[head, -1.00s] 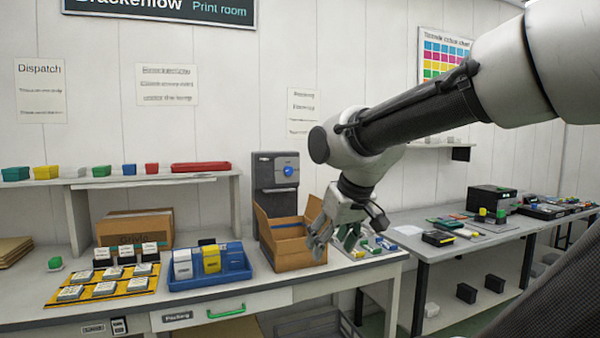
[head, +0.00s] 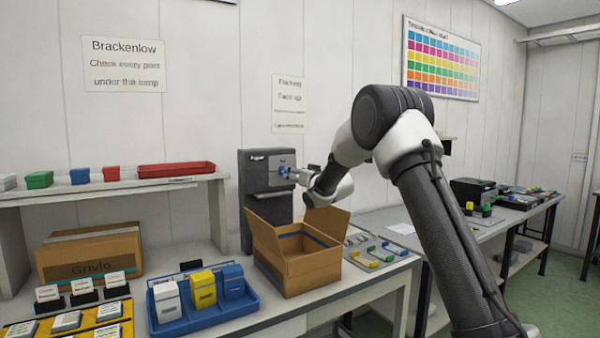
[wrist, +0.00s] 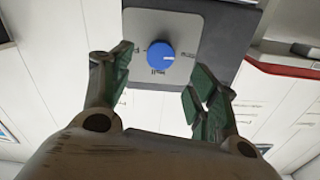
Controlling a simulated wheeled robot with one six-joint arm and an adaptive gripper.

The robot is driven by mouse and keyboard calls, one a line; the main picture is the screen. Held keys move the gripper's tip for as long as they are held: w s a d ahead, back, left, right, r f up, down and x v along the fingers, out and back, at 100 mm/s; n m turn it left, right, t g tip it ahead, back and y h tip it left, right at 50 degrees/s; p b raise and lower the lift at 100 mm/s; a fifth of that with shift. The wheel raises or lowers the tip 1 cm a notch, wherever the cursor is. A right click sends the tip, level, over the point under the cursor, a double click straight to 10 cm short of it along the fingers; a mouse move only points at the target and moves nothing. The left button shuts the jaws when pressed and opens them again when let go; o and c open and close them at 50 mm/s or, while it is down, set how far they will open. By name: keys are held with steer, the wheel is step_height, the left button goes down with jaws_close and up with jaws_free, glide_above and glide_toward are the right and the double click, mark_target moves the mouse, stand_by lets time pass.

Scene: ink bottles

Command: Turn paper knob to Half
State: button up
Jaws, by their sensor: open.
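The paper knob (wrist: 160,55) is a round blue dial on a grey plate (wrist: 187,30), with small labels around it that are too blurred to read fully. A pale mark on the knob points to the right in the wrist view. The knob sits on the front of the dark paper dispenser (head: 258,175). My gripper (wrist: 157,82) is open, with one finger to each side below the knob in the wrist view, apart from it and empty. In the head view my gripper (head: 297,173) is at the dispenser's front and partly covers the knob.
An open cardboard box (head: 312,270) stands right below my gripper. A blue tray (head: 245,305) with bottles or boxes is left of it. A shelf (head: 110,188) with a red tray (head: 177,169) runs along the left wall.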

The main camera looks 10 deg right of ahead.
steer(key=x, duration=0.7)
steer(key=shift+w, duration=0.1)
steer(key=c, duration=1)
